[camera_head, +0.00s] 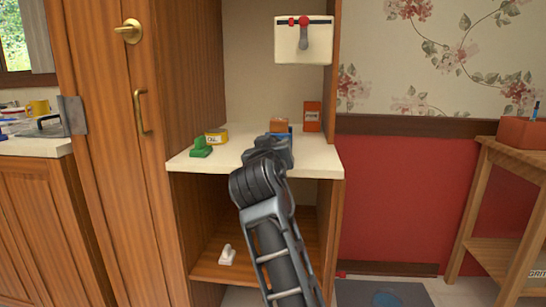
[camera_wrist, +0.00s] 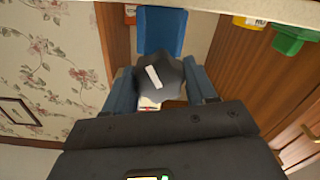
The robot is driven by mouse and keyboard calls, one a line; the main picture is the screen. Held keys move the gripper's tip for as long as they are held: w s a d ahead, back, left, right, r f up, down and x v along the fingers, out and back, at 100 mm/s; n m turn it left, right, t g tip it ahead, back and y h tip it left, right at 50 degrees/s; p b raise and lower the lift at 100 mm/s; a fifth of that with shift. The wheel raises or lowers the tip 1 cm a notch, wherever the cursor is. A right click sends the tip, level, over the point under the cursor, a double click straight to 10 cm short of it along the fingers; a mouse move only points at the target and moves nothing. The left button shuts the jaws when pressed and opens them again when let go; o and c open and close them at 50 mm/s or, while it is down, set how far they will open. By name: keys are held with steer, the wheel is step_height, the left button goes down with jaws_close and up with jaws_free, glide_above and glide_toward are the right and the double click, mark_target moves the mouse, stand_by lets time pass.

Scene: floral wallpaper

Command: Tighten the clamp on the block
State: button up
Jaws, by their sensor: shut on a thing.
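The clamp has a blue body (camera_wrist: 162,28) and a dark grey lobed knob (camera_wrist: 153,80) with a white bar mark, both clear in the wrist view. My gripper (camera_wrist: 160,76) has its two blue-grey fingers on either side of the knob and is shut on it. In the head view my gripper (camera_head: 270,148) reaches to the front of the shelf, and only a bit of the blue clamp (camera_head: 290,131) shows behind it. A brown-orange block (camera_head: 279,124) stands just behind there. Whether the clamp's jaw touches the block is hidden.
On the cream shelf (camera_head: 230,160) are a green object (camera_head: 200,148), a yellow box (camera_head: 217,135) and an orange box (camera_head: 312,116). A white box with a red-knobbed lever (camera_head: 304,40) hangs above. A small white object (camera_head: 227,255) lies on the lower shelf.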

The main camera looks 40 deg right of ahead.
steer(key=shift+m+b, duration=0.35)
steer(key=shift+m, duration=0.25)
steer(key=o, duration=1)
steer(key=v, duration=0.7)
steer(key=shift+s+a+p, duration=0.25)
steer(key=shift+a+p, duration=0.1)
steer(key=shift+p, duration=0.05)
